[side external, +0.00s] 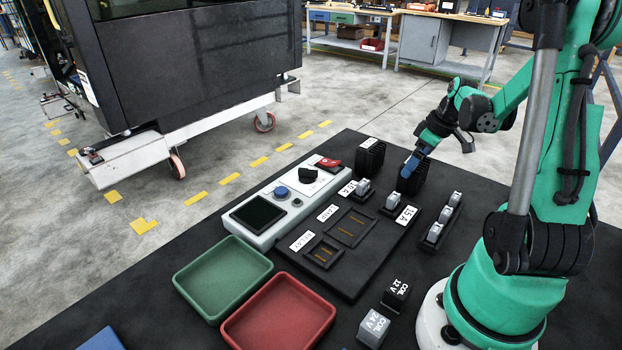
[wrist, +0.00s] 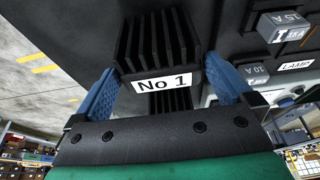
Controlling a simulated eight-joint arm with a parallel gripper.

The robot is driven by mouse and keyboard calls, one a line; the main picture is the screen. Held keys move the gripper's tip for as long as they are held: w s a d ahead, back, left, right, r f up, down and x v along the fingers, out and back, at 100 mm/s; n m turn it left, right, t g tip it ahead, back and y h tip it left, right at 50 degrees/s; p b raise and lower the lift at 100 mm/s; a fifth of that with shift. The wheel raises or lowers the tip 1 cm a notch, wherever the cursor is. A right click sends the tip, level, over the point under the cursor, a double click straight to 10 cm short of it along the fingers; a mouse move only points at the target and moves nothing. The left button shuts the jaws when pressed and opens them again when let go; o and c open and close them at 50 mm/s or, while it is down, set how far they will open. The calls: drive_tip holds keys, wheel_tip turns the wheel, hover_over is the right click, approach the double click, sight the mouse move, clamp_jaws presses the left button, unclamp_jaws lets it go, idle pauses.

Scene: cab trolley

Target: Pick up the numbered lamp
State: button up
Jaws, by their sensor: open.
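The numbered lamp is a black finned block with a white "No 1" label; it fills the upper middle of the wrist view (wrist: 160,42). In the side view a black finned block (side external: 414,183) stands at the far right of the black table, at my gripper. My gripper (side external: 409,168) points down there with blue fingers. In the wrist view my open gripper (wrist: 163,76) has one finger on each side of the labelled block. Whether the fingers touch it is unclear. A second finned block (side external: 370,154) stands to the left, without a visible number.
A dark fixture plate (side external: 372,275) has sockets marked LAMP and RELAY. Grey fuses (side external: 362,186) and a fuse rack (side external: 442,222) stand near my gripper. A control box (side external: 262,240), green tray (side external: 180,283), red tray (side external: 228,338) and coil blocks (side external: 374,326) occupy the table.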

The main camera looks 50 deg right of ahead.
drive_tip(key=shift+x, duration=1.6)
drive_tip(key=shift+s, duration=0.1)
drive_tip(key=c, duration=1.5)
drive_tip(key=shift+o, duration=0.2)
drive_tip(key=shift+r, duration=0.15)
wheel_tip(320, 180, up, 20)
